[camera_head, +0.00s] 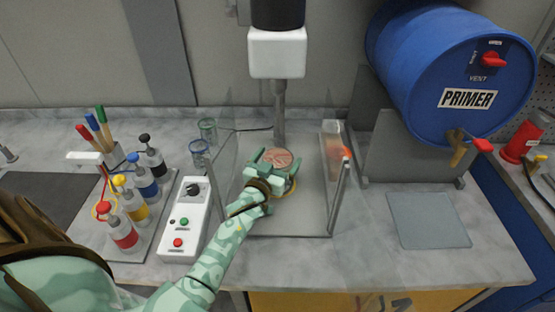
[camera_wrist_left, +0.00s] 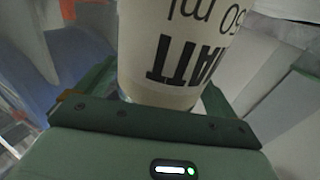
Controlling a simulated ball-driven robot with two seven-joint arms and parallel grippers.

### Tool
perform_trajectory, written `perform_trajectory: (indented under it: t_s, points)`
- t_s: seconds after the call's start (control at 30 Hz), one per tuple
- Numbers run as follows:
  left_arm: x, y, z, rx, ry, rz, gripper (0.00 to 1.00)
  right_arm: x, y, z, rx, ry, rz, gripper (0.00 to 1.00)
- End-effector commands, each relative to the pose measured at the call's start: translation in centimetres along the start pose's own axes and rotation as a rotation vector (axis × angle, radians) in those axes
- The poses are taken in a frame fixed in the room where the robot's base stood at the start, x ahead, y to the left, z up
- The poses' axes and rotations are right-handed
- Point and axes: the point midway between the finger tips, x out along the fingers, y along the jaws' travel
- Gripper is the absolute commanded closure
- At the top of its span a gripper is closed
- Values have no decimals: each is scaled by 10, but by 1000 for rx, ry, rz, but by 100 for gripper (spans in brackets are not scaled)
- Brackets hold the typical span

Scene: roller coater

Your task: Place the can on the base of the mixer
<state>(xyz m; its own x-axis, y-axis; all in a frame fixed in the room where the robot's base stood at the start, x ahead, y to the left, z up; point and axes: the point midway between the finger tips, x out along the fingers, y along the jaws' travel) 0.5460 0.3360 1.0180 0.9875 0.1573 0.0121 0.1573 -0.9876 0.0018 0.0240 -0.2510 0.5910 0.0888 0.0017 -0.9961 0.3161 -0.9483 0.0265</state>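The can (camera_head: 277,158), with a copper-brown top, is between the fingers of my left gripper (camera_head: 276,162) inside the clear mixer guard. In the left wrist view the can (camera_wrist_left: 180,50) is pale with black lettering, and the green fingers flank it closely, so the gripper looks shut on it. The can is over the yellow ring (camera_head: 287,191) on the mixer base (camera_head: 305,215). Whether its bottom touches the base is hidden. The mixer head (camera_head: 277,53) and its shaft (camera_head: 280,110) are above and behind it. My right gripper is not in view.
Clear panels stand left and right of the base, the right one (camera_head: 340,190) close by. A control box (camera_head: 186,220) and several colored bottles (camera_head: 135,205) are left. A blue primer drum (camera_head: 450,75) and a flat grey plate (camera_head: 428,220) are right.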

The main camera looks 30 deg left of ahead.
Motion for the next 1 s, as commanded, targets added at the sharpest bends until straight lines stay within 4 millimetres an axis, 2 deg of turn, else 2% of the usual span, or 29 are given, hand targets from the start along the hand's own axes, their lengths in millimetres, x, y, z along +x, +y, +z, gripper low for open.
perform_trajectory:
  t_s: [0.27, 0.33, 0.47, 0.7, 0.83, 1.0]
  points:
    - [0, 0, -4, 0, 2, 0, 6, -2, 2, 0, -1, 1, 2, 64]
    - [-6, 0, -3, 0, 0, 0, 6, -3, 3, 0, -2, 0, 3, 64]
    - [-31, 0, -3, -1, -1, 0, 6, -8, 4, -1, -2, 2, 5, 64]
    - [-88, 0, -3, -1, -2, -1, 6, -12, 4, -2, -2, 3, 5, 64]
    - [-108, 0, -2, -1, 0, 0, 6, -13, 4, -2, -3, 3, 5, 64]
    - [-119, 0, -3, 0, 2, -1, 6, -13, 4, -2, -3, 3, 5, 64]
